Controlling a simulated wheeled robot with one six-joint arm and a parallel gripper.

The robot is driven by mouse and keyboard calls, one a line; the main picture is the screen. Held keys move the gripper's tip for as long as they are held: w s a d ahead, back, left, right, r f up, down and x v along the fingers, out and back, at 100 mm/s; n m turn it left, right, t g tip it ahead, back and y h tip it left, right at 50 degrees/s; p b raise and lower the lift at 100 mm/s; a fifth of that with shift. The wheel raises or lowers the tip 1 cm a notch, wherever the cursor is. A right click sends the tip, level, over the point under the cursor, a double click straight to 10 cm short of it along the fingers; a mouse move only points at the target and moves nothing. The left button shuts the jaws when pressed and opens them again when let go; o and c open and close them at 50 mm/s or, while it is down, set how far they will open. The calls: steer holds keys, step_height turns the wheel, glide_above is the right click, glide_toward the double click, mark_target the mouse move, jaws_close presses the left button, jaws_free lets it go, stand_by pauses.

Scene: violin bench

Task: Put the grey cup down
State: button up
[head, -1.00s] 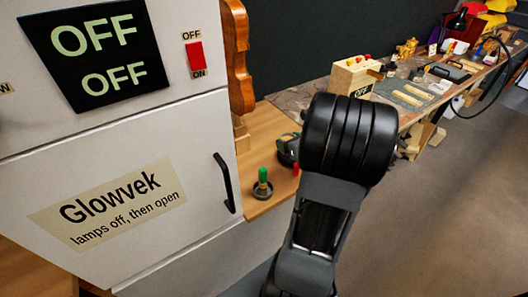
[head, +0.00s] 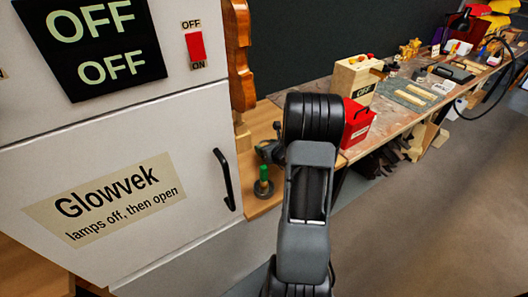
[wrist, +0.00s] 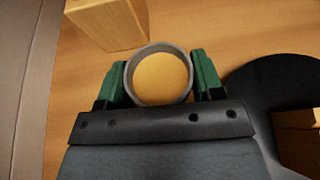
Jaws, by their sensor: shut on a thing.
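In the wrist view the grey cup (wrist: 131,92) shows as a round grey rim with a plain tan inside. My gripper (wrist: 160,70) is shut on it, with one green-padded finger on each side. Light wood shows around and beyond the cup. I cannot tell whether the cup's base touches that wood or hangs above it.
A wooden block (wrist: 105,25) is beyond the cup, to its left. A black rounded shape (wrist: 270,105) lies right. A red box (head: 357,122) stands right of my arm.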

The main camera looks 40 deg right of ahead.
steer(key=shift+f, duration=0.6)
steer(key=shift+f, duration=0.1)
steer(key=shift+f+b, duration=0.15)
steer(key=shift+b, duration=0.15)
steer(key=o, duration=0.7)
steer(key=shift+r, duration=0.2)
